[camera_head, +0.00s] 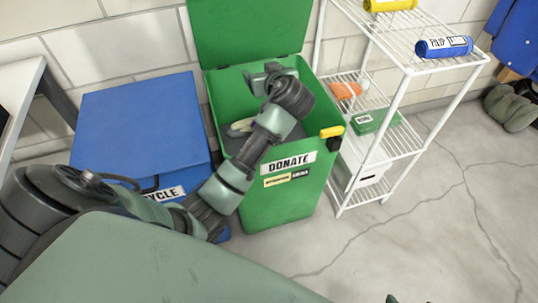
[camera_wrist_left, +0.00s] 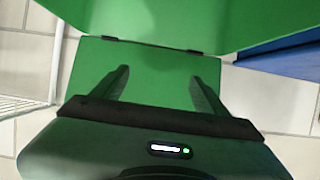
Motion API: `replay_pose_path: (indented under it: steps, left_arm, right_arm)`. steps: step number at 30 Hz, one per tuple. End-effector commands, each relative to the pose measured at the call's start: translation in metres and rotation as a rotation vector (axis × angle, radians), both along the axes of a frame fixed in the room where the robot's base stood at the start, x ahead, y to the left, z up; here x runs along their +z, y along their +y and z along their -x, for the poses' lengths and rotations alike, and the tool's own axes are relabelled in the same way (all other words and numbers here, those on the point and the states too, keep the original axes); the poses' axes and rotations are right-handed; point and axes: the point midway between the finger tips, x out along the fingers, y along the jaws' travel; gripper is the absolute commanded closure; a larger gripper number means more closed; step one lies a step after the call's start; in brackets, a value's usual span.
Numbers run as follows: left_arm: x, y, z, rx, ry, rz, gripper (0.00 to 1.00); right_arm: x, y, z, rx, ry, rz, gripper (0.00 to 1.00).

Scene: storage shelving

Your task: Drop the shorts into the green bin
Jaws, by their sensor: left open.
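The green bin (camera_head: 285,205) stands open with its lid (camera_head: 248,30) raised at the back and a DONATE label on its front. My left arm reaches over the bin's front rim, and my left gripper (camera_head: 262,79) is over the bin's opening. In the left wrist view the two fingers (camera_wrist_left: 163,88) are apart with nothing between them, against green bin surfaces. A pale, cloth-like item (camera_head: 240,127) lies inside the bin, partly hidden by my arm; I cannot tell whether it is the shorts. No other shorts are clearly visible.
A blue recycle bin (camera_head: 140,115) with a closed top stands left of the green bin. A white wire shelf (camera_head: 405,50) holding rolled and folded items stands close on the right. Blue clothing (camera_head: 518,38) hangs at far right above shoes (camera_head: 510,107).

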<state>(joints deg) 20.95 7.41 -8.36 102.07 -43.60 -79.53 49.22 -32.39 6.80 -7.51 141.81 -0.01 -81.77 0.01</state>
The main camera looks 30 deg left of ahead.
Motion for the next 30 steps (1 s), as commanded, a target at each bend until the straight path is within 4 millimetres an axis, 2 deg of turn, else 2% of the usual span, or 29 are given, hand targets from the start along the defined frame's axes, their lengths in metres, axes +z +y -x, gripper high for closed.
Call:
replay_pose_path:
  steps: [2, 7, 11, 18, 30]
  left_arm:
    - [0.003, -0.005, 0.003, -0.002, -0.001, 0.002, 0.26]
    - [0.013, -0.022, 0.017, -0.002, -0.001, 0.003, 0.26]
    - [0.021, -0.038, 0.031, -0.002, 0.0, 0.003, 0.26]
    - [0.03, -0.053, 0.045, -0.001, 0.0, 0.0, 0.26]
    - [0.03, -0.054, 0.046, 0.0, -0.001, -0.001, 0.26]
  right_arm:
    - [0.0, -0.001, 0.005, -0.002, 0.022, 0.004, 0.27]
    - [-0.005, -0.009, 0.032, -0.011, 0.14, 0.028, 0.27]
    - [-0.002, -0.011, 0.037, -0.013, 0.163, 0.032, 0.27]
    - [0.001, -0.011, 0.037, -0.013, 0.162, 0.032, 0.27]
    - [0.001, -0.01, 0.037, -0.012, 0.162, 0.032, 0.27]
